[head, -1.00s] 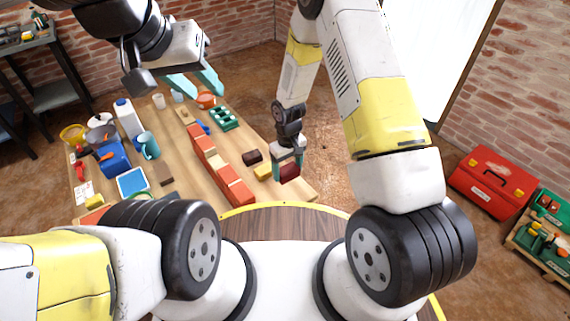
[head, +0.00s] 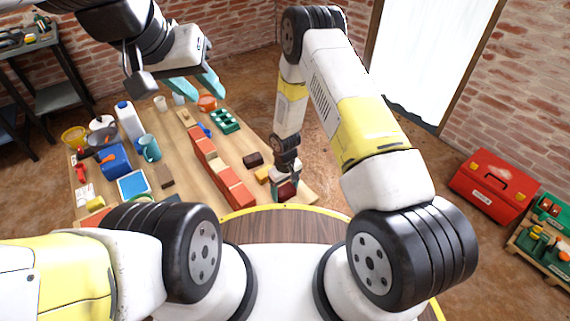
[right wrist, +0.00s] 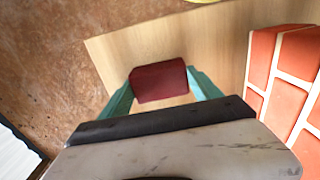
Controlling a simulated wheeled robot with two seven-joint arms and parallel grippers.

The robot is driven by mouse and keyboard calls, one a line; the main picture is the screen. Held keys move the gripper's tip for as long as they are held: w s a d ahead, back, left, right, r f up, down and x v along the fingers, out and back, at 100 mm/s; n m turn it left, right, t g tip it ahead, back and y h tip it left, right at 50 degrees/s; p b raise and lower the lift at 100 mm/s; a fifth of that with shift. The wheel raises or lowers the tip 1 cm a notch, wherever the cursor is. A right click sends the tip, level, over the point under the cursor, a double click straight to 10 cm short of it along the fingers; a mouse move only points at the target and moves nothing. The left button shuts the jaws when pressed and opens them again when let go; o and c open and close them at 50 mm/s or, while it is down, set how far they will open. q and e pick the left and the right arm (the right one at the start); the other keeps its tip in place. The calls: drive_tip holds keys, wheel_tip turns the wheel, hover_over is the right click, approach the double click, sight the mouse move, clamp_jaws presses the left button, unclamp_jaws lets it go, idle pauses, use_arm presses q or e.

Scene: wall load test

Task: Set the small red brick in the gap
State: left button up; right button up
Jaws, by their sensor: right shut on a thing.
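My right gripper (head: 285,186) is shut on a small dark red brick (head: 286,190) near the table's near right corner. In the right wrist view the brick (right wrist: 158,80) sits between the two teal fingers, over bare wood. The wall (head: 218,170), a row of orange-red and tan bricks, stands to the left of this gripper, apart from it. Part of the wall (right wrist: 292,75) shows at the right of the wrist view. I cannot make out the gap clearly. My left gripper (head: 197,86) is open and empty above the table's far end.
A green tray (head: 225,121) is further back. A blue bin (head: 115,160), a mug (head: 149,148) and other clutter fill the table's left side.

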drive_tip(key=shift+f, duration=0.1)
drive_tip(key=o, duration=1.2)
wheel_tip(320, 180, up, 12)
wheel_tip(320, 180, up, 13)
drive_tip(key=m+t, duration=0.1)
drive_tip(key=m, duration=0.1)
hover_over(285, 189)
drive_tip(key=w+d, duration=0.1)
drive_tip(key=d, duration=0.2)
drive_tip(key=s+d+r+m+t+y, duration=0.1)
drive_tip(key=d+r, duration=0.1)
drive_tip(key=r, duration=0.5)
drive_tip(key=s+d+r+t, duration=0.1)
drive_tip(key=s+d+r, duration=0.15)
drive_tip(key=r, duration=0.35)
drive_tip(key=s+d+r+m+t, duration=0.1)
drive_tip(key=s+d+r, duration=0.1)
drive_tip(key=s+r, duration=0.3)
drive_tip(key=s+d+r+m+t, duration=0.1)
drive_tip(key=s+d+r, duration=0.1)
drive_tip(key=s+r, duration=0.3)
drive_tip(key=s+d+r+m+t+y, duration=0.1)
drive_tip(key=s+d+r, duration=0.1)
drive_tip(key=s+r, duration=0.3)
drive_tip(key=shift+s+d+r+m, duration=0.1)
drive_tip(key=shift+s+d+m, duration=0.1)
drive_tip(key=shift+s, duration=0.4)
drive_tip(key=shift+s+d+r+m, duration=0.1)
drive_tip(key=shift+s+d, duration=0.05)
drive_tip(key=shift+s, duration=0.4)
